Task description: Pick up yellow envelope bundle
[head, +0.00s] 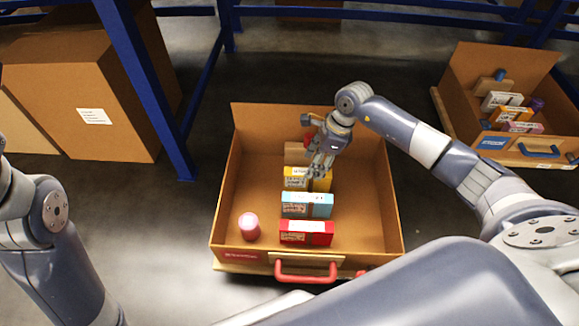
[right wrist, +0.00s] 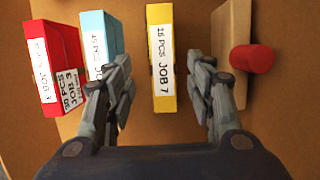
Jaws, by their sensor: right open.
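The yellow envelope bundle (head: 295,179) stands upright in the open cardboard box, between a blue bundle and a brown block. In the right wrist view the yellow bundle (right wrist: 161,60) has a white label reading "JOB 7". My right gripper (head: 319,172) is over the box, above the yellow bundle. It is open, with one finger on each side of the yellow bundle in the right wrist view (right wrist: 160,88). I cannot tell how far the fingertips are above it. My left arm shows at the left edge of the head view, but its gripper is out of view.
A blue bundle (head: 320,204) and a red bundle (head: 318,233) stand nearer the box's red handle (head: 305,272). A pink cylinder (head: 249,226) stands at left. The brown block (right wrist: 233,45) with a red cylinder (right wrist: 252,58) is close to the right finger. Box walls (head: 227,190) surround everything.

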